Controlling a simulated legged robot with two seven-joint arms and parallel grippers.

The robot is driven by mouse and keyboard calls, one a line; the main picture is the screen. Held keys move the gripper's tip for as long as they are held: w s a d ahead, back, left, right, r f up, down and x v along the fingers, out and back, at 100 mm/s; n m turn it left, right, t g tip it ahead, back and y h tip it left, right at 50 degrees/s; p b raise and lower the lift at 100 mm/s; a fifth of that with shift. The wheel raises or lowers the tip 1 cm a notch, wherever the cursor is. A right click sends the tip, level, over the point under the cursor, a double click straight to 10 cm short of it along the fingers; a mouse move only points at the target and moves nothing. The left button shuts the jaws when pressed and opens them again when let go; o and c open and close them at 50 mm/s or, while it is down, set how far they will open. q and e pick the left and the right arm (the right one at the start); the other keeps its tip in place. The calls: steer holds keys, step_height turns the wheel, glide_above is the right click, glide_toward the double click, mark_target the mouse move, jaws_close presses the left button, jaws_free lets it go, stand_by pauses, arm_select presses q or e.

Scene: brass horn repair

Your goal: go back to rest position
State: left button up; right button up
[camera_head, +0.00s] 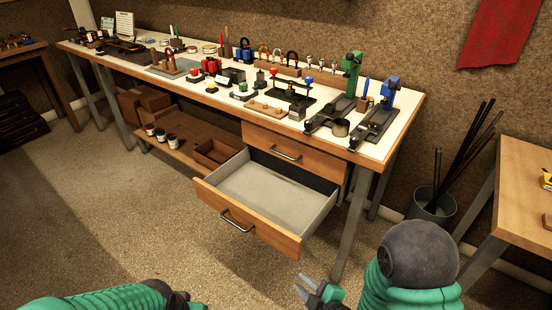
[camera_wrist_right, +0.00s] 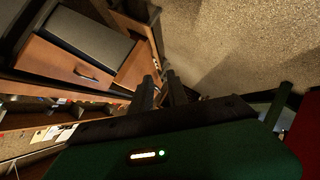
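The lower drawer (camera_head: 276,196) is pulled out and looks empty; the upper drawer (camera_head: 291,153) is shut. The workbench top (camera_head: 400,115) carries many tools. A bucket with rods (camera_head: 431,207) and a side table (camera_head: 524,190) stand at right. Open floor (camera_head: 110,225) lies at left.

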steer(key=s+d+r+m+g+h, duration=0.1)
steer(key=d+m+g+h, duration=0.25)
steer(key=d+m, duration=0.4)
steer(key=s+d+r+m+g+h, duration=0.2)
steer(key=s+d+r+m+g, duration=0.25)
steer(key=s+m, duration=0.35)
steer(key=w+p+v, duration=0.2)
steer(key=p+v, duration=1.8)
steer(key=shift+a+r+p, duration=0.2)
steer(key=shift+r+p, duration=0.15)
steer(key=shift+r, duration=0.35)
